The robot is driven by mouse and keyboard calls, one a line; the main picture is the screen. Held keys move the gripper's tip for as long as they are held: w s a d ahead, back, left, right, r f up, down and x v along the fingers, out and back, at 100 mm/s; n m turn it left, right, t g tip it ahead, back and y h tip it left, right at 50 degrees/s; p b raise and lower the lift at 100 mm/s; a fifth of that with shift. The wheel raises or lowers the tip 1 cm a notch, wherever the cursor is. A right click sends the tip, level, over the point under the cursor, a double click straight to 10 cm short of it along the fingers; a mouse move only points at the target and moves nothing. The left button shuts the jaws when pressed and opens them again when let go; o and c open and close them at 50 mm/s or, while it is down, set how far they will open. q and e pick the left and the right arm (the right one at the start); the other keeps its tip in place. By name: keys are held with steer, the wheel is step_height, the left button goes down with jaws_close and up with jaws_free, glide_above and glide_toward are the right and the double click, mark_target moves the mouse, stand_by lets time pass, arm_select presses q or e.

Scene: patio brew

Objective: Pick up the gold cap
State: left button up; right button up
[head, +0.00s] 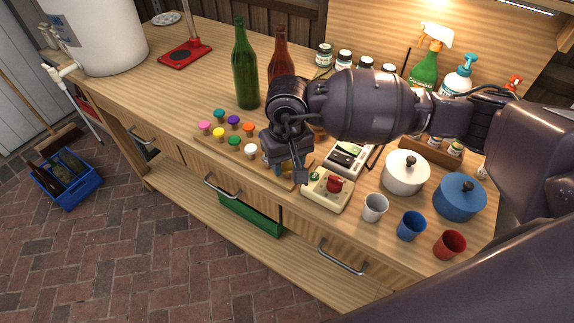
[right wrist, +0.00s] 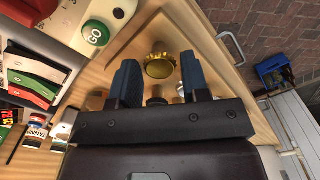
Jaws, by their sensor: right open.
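The gold cap (right wrist: 158,66) shows in the right wrist view as a crimped, round gold piece, upper centre, just beyond and between my right gripper's fingertips. My right gripper (right wrist: 159,70) is open, with one blue-grey finger on each side of the cap's line and nothing held. In the head view my right gripper (head: 287,168) hangs over the right end of the board of coloured caps, and it mostly hides the gold cap there. My left gripper is not in view.
Coloured caps stand on the wooden board (head: 215,146) left of my gripper. A cream device with a red knob (head: 334,184) is close on the right. A green bottle (head: 244,70) and a brown bottle (head: 281,55) stand behind. Cups and pots are further right.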

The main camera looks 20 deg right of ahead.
stand_by(0.4)
steer(key=c, duration=0.5)
steer(key=shift+c, duration=0.2)
